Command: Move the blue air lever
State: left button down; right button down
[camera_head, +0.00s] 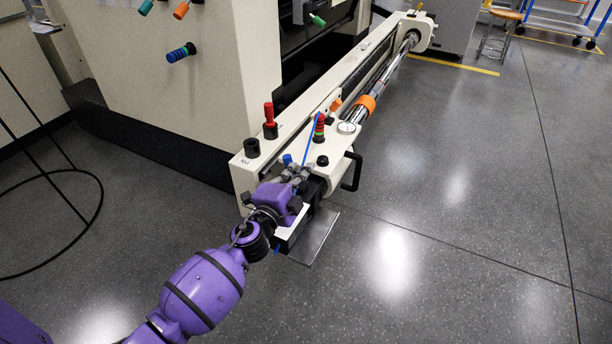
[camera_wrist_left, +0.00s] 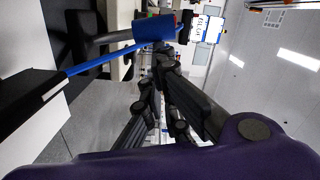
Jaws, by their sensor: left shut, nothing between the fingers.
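A blue knob (camera_head: 287,159), which looks like the air lever's end, shows on the near end of the cream machine rail (camera_head: 330,150). In the left wrist view a blue grip (camera_wrist_left: 153,29) sits on a dark grey bar, just beyond the fingertips. My left gripper (camera_head: 302,174) is at the rail's near end, right beside the blue knob. Its dark fingers (camera_wrist_left: 164,62) are shut with nothing seen between them. I cannot tell whether they touch the blue grip. My right gripper is in neither view.
A red lever (camera_head: 269,115), a striped button stack (camera_head: 319,127), a gauge (camera_head: 346,128) and a black handle (camera_head: 352,171) crowd the rail end. A thin blue hose (camera_head: 312,138) rises there. A metal plate (camera_head: 312,240) juts out below. Open floor (camera_head: 450,230) lies right.

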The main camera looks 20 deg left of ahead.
pick_arm(q)
jog(key=shift+a+r+n, duration=0.2)
jog(key=shift+a+n, duration=0.35)
jog(key=shift+n, duration=0.05)
jog(key=shift+a+p, duration=0.3)
jog(key=shift+a, duration=0.2)
